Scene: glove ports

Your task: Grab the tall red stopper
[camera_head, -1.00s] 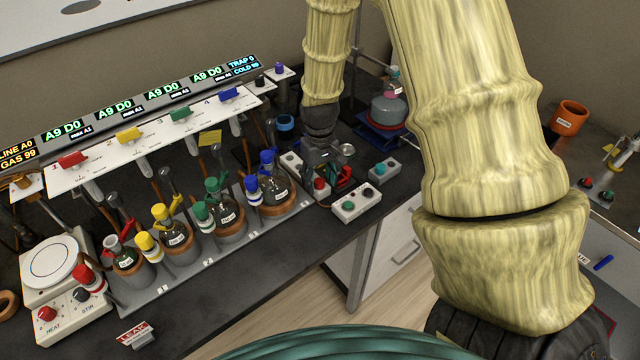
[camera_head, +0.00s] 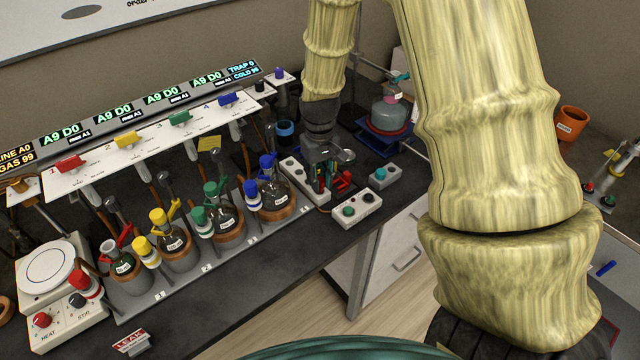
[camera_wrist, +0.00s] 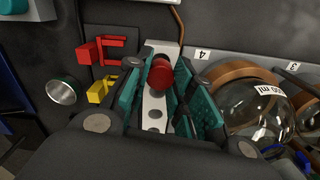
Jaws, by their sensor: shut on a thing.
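The tall red stopper (camera_wrist: 160,75) stands between the teal finger pads in the wrist view. It is over a white strip with holes (camera_wrist: 155,110). My gripper (camera_wrist: 158,90) points down and is shut on the stopper. In the head view my gripper (camera_head: 322,182) is at the white strip (camera_head: 297,172), right of the blue-capped flask, and its fingers hide most of the stopper. I cannot tell whether the stopper's lower end is still in its hole. Another red stopper (camera_head: 86,284) stands far left beside the first flask.
Several flasks with coloured clips stand in a rack (camera_head: 225,255) left of my gripper; one round flask (camera_wrist: 255,108) is close to the fingers. A red clip (camera_wrist: 105,50), a yellow clip (camera_wrist: 100,90) and a metal cup (camera_wrist: 62,91) lie on the other side. A button box (camera_head: 357,207) stands in front.

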